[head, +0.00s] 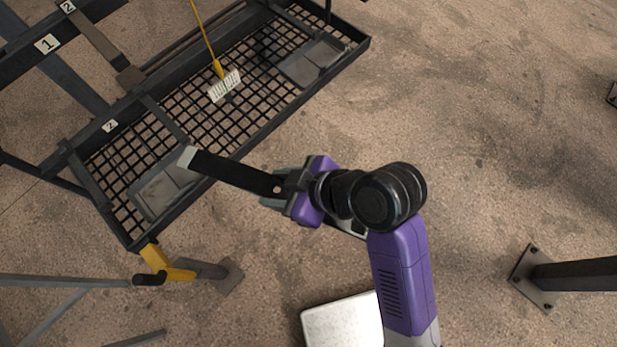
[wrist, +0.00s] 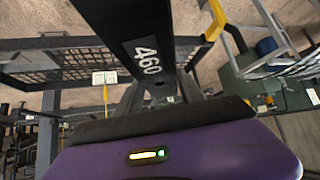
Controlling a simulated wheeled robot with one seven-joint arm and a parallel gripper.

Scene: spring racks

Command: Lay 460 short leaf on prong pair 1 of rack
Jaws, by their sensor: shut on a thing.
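My gripper (head: 284,187) is shut on a dark, flat leaf (head: 235,174) near its right end, where a small hole shows. The leaf reaches left, and its pale far tip overlaps the edge of the mesh tray in the picture. In the wrist view the leaf (wrist: 120,22) carries a white 460 mark. The dark steel rack (head: 75,155) fills the upper left of the head view. A plate marked 1 (head: 47,44) and a plate marked 2 (head: 68,6) sit on its upper beam. I cannot clearly make out prong pair 1.
The rack's mesh tray (head: 215,123) holds grey plates at both ends and a white tag (head: 224,86) on a yellow cord. A yellow bracket (head: 166,263) stands at its near corner. A post foot (head: 541,277) is at right.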

